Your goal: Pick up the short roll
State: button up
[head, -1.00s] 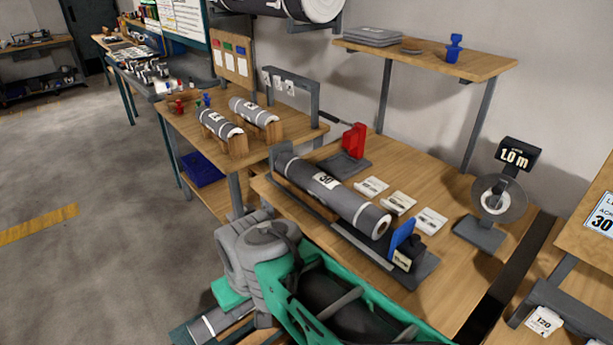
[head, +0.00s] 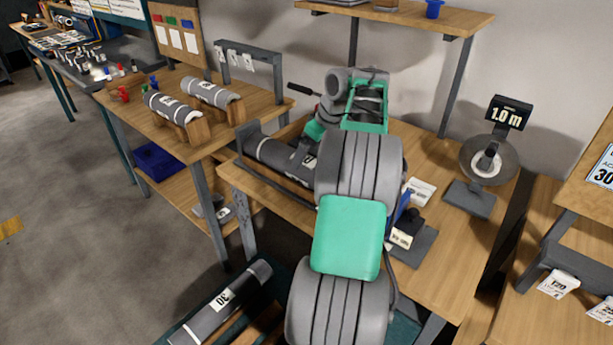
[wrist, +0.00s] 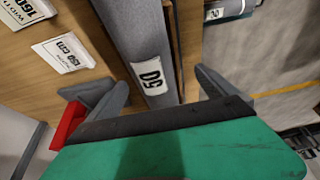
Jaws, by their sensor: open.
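A grey roll (head: 278,158) with a white label lies in a dark stand on the wooden bench, partly hidden by my arm. Another grey roll (head: 235,290), labelled 30, lies low on a teal tray. Two smaller grey rolls, a front one (head: 172,107) and a rear one (head: 211,92), rest in wooden cradles on the left table.
A blue stop block (head: 400,207) is at the stand's right end. A red block (wrist: 68,122) stands near the left finger. White cards (head: 420,190) lie behind the stand. A shelf (head: 400,14) hangs above the bench.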

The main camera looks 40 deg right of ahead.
aim_at(310, 160)
jog(key=f, duration=0.1)
jog(key=d+f, duration=0.1)
jog(key=f, duration=0.1)
jog(key=shift+w+d+b, duration=0.2)
jog(key=shift+b, duration=0.1)
jog(key=x, duration=0.5)
jog(key=shift+w+d+r, duration=0.15)
jog(key=shift+w+d, duration=0.05)
jog(key=shift+w, duration=0.2)
jog(key=shift+c, duration=0.2)
jog(key=shift+r, duration=0.2)
jog(key=c, duration=1.9)
